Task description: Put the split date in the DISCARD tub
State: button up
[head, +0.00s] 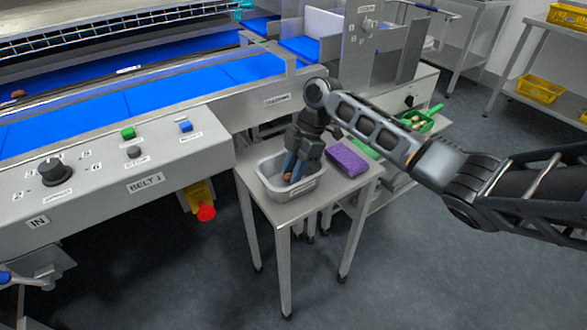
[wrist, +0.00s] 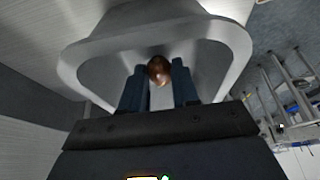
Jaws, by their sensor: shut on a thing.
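My gripper (head: 293,168) points down into a grey metal tub (head: 312,188) on a small side table; its fingertips are below or near the rim level. In the wrist view my gripper (wrist: 160,85) is shut on a brown, glossy date (wrist: 159,70), held between the two blue fingers. The tub's pale rim (wrist: 235,38) surrounds the fingers there. In the head view the date (head: 287,177) is a small brown patch at the fingertips. I cannot make out a split in it, nor read a label on the tub.
A purple sponge (head: 346,160) lies on the side table (head: 305,211) right of the tub. The blue conveyor belt (head: 150,96) and its control panel stand to the left, with a brown item (head: 18,93) at the far left. A green scoop (head: 420,119) is behind my arm.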

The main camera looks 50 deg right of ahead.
jog(key=shift+f+b, duration=0.35)
jog(key=shift+f, duration=0.2)
dwell(0.4)
jog(key=o, duration=0.7)
jog(key=shift+o, duration=0.2)
jog(key=shift+r, duration=0.15)
jog(key=v, duration=0.7)
jog(key=shift+r, duration=0.25)
jog(key=shift+s+d, duration=0.1)
jog(key=shift+d, duration=0.05)
